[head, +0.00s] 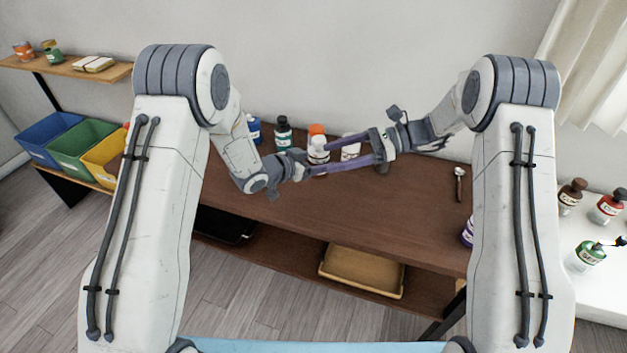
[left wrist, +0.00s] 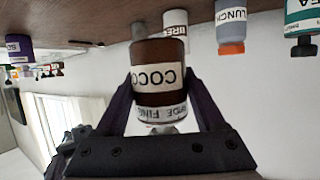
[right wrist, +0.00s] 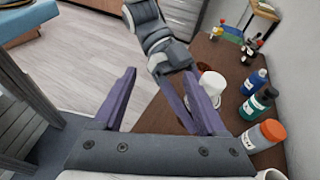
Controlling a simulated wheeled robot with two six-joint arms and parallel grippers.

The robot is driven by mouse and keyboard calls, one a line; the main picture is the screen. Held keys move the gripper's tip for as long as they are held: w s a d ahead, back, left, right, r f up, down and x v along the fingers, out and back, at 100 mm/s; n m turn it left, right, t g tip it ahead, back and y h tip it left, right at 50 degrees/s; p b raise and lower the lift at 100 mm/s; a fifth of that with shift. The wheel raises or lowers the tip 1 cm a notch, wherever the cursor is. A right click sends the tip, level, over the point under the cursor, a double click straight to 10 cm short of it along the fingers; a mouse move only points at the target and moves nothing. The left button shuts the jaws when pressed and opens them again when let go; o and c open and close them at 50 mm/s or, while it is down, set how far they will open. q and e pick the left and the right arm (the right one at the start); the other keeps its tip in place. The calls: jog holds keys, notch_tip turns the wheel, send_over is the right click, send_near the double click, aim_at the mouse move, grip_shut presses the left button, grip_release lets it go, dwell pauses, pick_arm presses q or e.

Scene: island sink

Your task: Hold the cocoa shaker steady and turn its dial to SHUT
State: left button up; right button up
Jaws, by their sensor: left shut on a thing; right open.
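The cocoa shaker (left wrist: 160,62) is a brown jar with a white "COCO…" label and a pale lettered dial band at its top, upside down in the left wrist view. The lettering seems to read "WIDE" and "FINE"; which setting is selected I cannot tell. My left gripper (left wrist: 157,100) is shut around the shaker's body, one finger on each side. In the head view my left gripper (head: 301,168) is at the tabletop's middle. My right gripper (right wrist: 160,75) is open and empty; a white round top (right wrist: 212,84), apparently the shaker's, shows beside its right fingertip.
Bottles stand along the back of the brown table (head: 400,205): a blue one (head: 254,130), a green one (head: 284,134) and an orange-capped one (head: 317,130). A spoon (head: 459,184) lies at right. A tan tray (head: 362,270) sits below.

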jog(key=s+a+r+n+h, duration=0.2)
jog(key=s+r+n+h, duration=0.1)
jog(key=s+n+h, duration=0.3)
jog(key=s+a+r+n+t+h, duration=0.1)
jog(key=s+a+r+n+h, duration=0.2)
jog(key=s+n+h, duration=0.3)
jog(key=s+r, duration=0.1)
jog(key=s, duration=0.3)
jog(key=shift+s+a+r+t+h, duration=0.2)
jog(key=shift+r+t+h, duration=0.1)
jog(key=shift+h, duration=0.1)
pick_arm(q)
jog(key=o, duration=1.5)
jog(key=shift+c, duration=0.2)
